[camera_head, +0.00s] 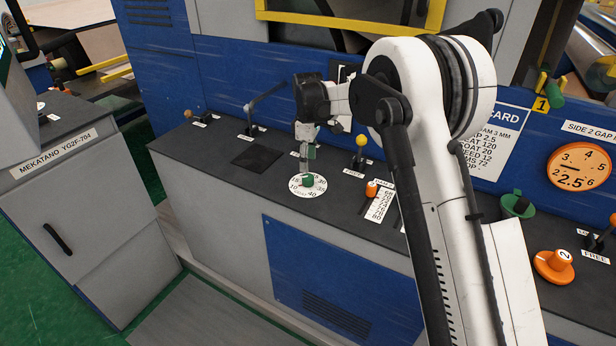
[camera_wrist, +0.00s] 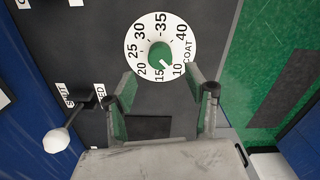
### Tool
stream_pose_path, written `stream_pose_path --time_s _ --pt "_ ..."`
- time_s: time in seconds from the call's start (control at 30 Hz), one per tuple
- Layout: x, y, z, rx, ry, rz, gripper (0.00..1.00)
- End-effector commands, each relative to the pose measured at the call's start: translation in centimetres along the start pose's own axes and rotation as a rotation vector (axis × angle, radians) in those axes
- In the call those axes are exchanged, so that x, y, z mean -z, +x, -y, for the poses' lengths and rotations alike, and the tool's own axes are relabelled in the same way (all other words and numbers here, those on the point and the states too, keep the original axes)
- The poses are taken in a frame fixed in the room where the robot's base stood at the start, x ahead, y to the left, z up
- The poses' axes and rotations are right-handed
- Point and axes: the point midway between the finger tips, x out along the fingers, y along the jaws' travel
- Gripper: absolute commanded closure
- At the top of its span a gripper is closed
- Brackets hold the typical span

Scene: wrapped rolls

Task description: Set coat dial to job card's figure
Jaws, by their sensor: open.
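The coat dial (camera_head: 308,193) is a white disc with a green knob, flat on the dark console top. In the wrist view the dial (camera_wrist: 138,35) shows figures from 10 to 40, and the white mark on its knob (camera_wrist: 160,55) points between 15 and 10, nearer 10. My gripper (camera_head: 305,150) is above the dial in the head view. In the wrist view my gripper (camera_wrist: 165,90) is open and empty, its fingers apart at the dial's lower edge. I see no contact with the knob. The job card (camera_head: 499,135) is partly hidden by my arm; its coat line seems to read 20.
A yellow-knobbed lever (camera_head: 361,142) and an orange slider (camera_head: 371,188) stand right of the dial. Farther right are an orange gauge (camera_head: 578,168) and an orange knob (camera_head: 553,266).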

Motion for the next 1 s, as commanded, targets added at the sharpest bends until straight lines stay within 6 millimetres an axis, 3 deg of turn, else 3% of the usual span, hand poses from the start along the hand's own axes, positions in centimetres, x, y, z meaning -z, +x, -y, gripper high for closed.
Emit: stream_pose_path --time_s 0.2,0.4,0.83,1.0 --pt "0.0 3.9 0.0 0.000 0.000 0.000 0.50" --pt "0.0 6.3 0.0 0.000 0.001 0.000 0.50" --pt "0.0 7.2 0.0 0.000 0.001 0.000 0.50" --pt "0.0 7.2 0.0 0.000 0.001 0.000 0.71"
